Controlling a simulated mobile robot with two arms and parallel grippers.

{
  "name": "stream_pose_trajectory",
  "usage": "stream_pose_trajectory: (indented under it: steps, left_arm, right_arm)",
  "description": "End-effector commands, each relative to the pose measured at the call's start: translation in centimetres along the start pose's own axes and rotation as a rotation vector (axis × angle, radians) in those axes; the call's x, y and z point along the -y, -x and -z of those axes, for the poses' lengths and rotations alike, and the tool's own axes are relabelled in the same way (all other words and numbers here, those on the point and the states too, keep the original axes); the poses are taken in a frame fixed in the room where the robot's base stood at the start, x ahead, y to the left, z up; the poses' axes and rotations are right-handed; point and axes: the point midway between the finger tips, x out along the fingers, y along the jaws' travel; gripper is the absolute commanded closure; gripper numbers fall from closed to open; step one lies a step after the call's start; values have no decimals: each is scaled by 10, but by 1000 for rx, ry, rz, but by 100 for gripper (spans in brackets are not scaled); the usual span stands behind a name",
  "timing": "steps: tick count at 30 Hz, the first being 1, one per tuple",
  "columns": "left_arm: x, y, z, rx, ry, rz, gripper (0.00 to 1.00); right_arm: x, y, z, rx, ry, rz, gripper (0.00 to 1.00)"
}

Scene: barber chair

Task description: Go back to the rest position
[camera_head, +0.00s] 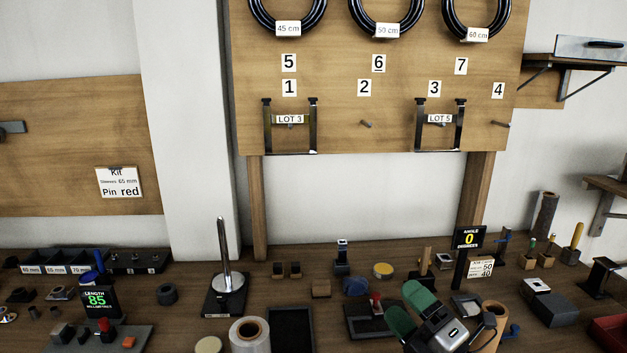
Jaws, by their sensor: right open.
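My right gripper (410,311) shows at the bottom right of centre in the head view. Its two green fingertips are apart and nothing is between them. It is over the workbench (190,292), in front of a dark tray (362,318) with a red-topped piece on it. My left gripper is not in view.
A black display reading 0 (469,238) stands behind my right gripper. A pegboard (375,85) with black hoops and numbered labels rises at the back.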

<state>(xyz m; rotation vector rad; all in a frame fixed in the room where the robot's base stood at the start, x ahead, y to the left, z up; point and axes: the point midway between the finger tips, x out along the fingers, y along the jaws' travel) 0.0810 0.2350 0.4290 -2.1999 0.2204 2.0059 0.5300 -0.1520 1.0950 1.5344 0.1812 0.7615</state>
Motion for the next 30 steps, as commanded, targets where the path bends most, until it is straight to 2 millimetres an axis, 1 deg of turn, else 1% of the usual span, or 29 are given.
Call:
stream_pose_trajectory:
  steps: [1,2,3,5,6,8,9,11,12,15,18,21,27,30]
  left_arm:
    - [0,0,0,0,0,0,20]
    - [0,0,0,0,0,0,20]
    - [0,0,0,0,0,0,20]
    - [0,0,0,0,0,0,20]
    - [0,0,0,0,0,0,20]
    - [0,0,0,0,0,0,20]
    - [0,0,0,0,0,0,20]
    - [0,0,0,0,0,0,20]
    - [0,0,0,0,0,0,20]
    - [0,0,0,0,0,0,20]
    - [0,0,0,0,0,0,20]
    - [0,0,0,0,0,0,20]
    - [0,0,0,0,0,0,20]
    - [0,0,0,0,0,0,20]
  right_arm:
    - [8,14,-2,128,-136,8,22]
    - [14,23,-6,210,-214,17,22]
    - [23,37,-10,319,-318,38,22]
    - [40,61,-15,485,-469,83,22]
    - [53,80,-15,595,-567,124,22]
    - [73,112,-12,758,-709,198,22]
    - [86,134,-6,861,-798,254,22]
    - [102,165,5,999,-913,340,22]
    - [111,184,14,1078,-978,396,22]
    - [126,224,38,1236,-1106,526,22]
    - [133,256,62,1356,-1200,642,22]
    - [135,283,84,1454,-1276,750,22]
    - [128,329,130,1615,-1400,963,22]
    - [155,331,127,1622,-1394,975,22]
